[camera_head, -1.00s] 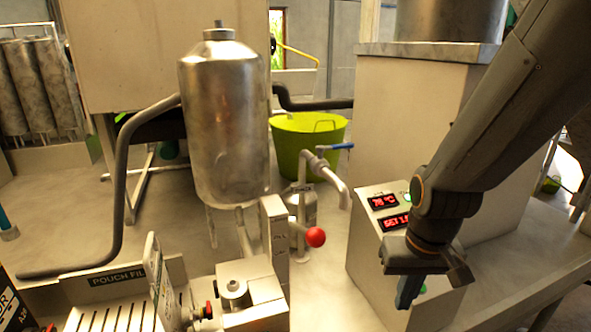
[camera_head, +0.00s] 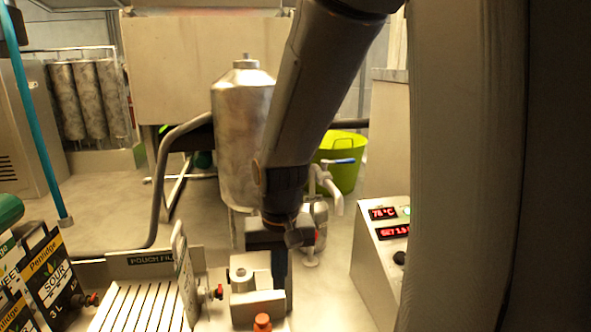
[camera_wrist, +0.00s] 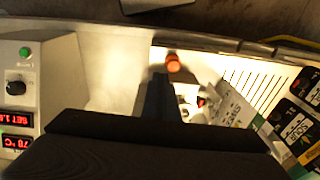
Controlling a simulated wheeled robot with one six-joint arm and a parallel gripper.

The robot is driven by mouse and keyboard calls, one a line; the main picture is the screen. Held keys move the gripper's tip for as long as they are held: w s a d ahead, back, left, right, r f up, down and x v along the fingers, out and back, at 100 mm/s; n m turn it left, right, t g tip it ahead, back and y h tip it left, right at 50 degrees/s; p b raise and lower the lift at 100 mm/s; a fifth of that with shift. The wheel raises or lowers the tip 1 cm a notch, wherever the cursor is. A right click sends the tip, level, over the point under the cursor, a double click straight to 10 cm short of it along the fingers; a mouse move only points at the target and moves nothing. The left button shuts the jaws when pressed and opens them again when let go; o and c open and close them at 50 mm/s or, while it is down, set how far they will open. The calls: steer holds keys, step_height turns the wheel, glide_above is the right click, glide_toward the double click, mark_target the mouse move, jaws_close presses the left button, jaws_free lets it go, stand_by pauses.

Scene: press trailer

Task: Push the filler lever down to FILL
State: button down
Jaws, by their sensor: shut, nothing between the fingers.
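My gripper (camera_head: 280,282) is shut and points down at the filler, just behind a small metal block (camera_head: 257,306). In the wrist view its dark fingers (camera_wrist: 158,92) are beside the filler parts. The filler column and the red ball of the lever are not clearly visible; my gripper and arm cover that area. An orange-red knob (camera_head: 262,322) shows in front of the block, and in the wrist view (camera_wrist: 173,63) just beyond the fingertips. I cannot tell whether it is the lever's ball, or whether the gripper touches the lever.
The steel tank (camera_head: 236,140) stands behind my arm. The slatted pouch tray (camera_head: 135,308) and pouch boxes (camera_head: 48,275) are at left. A control box (camera_head: 385,262) with red displays is at right. A green tub (camera_head: 345,165) stands behind the tap (camera_head: 330,185).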

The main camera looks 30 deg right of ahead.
steer(key=w+d+r+m+p, duration=0.2)
steer(key=d+r+m+p, duration=0.15)
steer(key=r, duration=0.25)
steer(key=w+d+r+m+g+p, duration=0.1)
steer(key=w+d+r+m+p, duration=0.1)
steer(key=d+r+m, duration=0.3)
steer(key=w+d+r+m+p, duration=0.2)
steer(key=r+m, duration=0.1)
steer(key=r, duration=0.5)
steer(key=shift+s+d+f, duration=0.1)
steer(key=shift+s+f, duration=0.05)
steer(key=shift+f, duration=1.1)
steer(key=shift+s+f, duration=0.1)
steer(key=shift+f, duration=1.15)
steer(key=shift+f+b, duration=2.05)
steer(key=shift+f, duration=0.6)
steer(key=shift+s+f+b, duration=0.3)
steer(key=shift+f+b, duration=0.3)
steer(key=shift+f, duration=0.2)
steer(key=shift+s+f+b, duration=0.25)
steer(key=shift+f+b, duration=0.3)
steer(key=shift+f, duration=0.25)
steer(key=shift+s+a+f+b, duration=0.15)
steer(key=shift+f+b, duration=0.25)
steer(key=shift+f, duration=0.55)
steer(key=shift+s+a+f+b, duration=0.1)
steer(key=shift+f+b, duration=0.3)
steer(key=shift+f, duration=0.5)
